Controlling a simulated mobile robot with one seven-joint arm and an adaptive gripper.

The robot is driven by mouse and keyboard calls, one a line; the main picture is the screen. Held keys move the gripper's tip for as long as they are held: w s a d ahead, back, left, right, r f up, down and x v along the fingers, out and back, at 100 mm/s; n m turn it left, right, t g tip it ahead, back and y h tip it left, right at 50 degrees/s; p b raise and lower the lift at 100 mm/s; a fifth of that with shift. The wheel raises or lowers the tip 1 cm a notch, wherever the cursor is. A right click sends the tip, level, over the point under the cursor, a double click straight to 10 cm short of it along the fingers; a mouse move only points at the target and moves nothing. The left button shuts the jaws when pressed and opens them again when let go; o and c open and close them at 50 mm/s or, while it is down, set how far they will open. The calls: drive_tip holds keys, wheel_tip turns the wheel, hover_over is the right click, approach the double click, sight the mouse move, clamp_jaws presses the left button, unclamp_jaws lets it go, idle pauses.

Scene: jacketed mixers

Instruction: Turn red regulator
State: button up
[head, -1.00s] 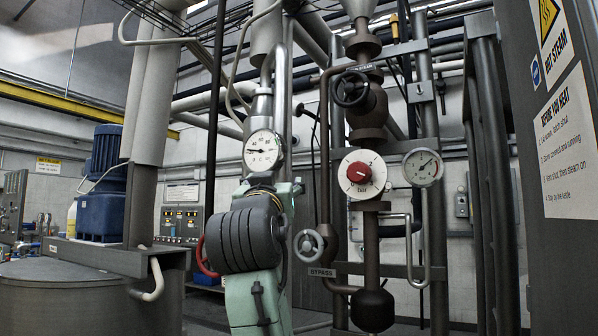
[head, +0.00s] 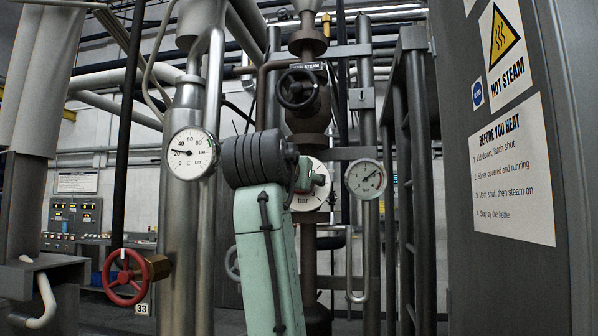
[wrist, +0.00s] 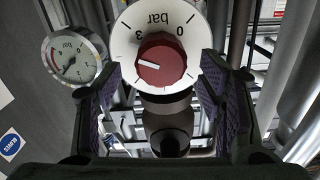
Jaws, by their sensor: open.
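The red regulator knob (wrist: 161,60) sits at the centre of a white round dial (wrist: 126,45) marked in bar, upside down in the wrist view. The knob's white pointer mark points left there. My gripper (wrist: 160,72) is open and empty, its dark padded fingers left and right of the knob, with gaps on both sides. How deep the fingers reach is hard to tell.
A pressure gauge (head: 366,179) is close right of the regulator, also left of my fingers in the wrist view (wrist: 76,59). A dark handwheel valve (head: 298,89) is above. A temperature gauge (head: 192,153) and red handwheel (head: 125,277) are left. A grey cabinet (head: 500,270) is right.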

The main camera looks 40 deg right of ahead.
sight(300, 195)
drive_tip(key=shift+p+x, duration=0.4)
drive_tip(key=shift+x, duration=1.1)
drive_tip(key=c, duration=1.1)
drive_tip(key=shift+c, duration=0.2)
